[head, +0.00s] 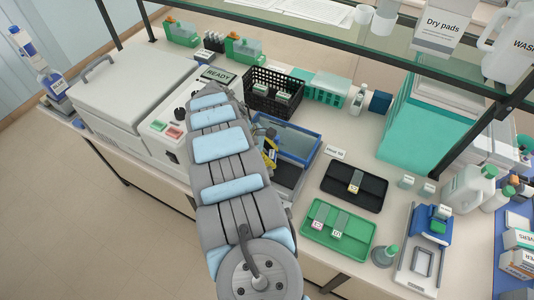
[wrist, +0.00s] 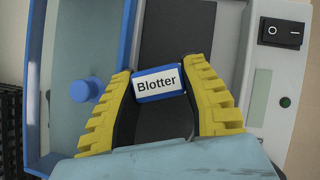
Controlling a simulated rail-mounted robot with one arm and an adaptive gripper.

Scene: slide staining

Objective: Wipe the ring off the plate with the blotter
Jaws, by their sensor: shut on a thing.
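My gripper (wrist: 160,72) has yellow ribbed fingers and is shut on the blotter (wrist: 158,86), a blue-edged block with a white "Blotter" label. In the head view my gripper (head: 270,152) is mostly hidden behind my arm, over the blue-framed device. The plate (wrist: 178,30) looks like a flat dark grey surface beyond the blotter in the wrist view. I see no ring on its visible part. The blotter and my fingers hide the nearer part. I cannot tell whether the blotter touches the plate.
The device's blue-framed lid (wrist: 38,60) with a blue knob (wrist: 87,90) is left of my gripper. A black switch (wrist: 282,32) is at the right. A black basket (head: 262,103), black tray (head: 372,195) and green tray (head: 318,240) stand nearby.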

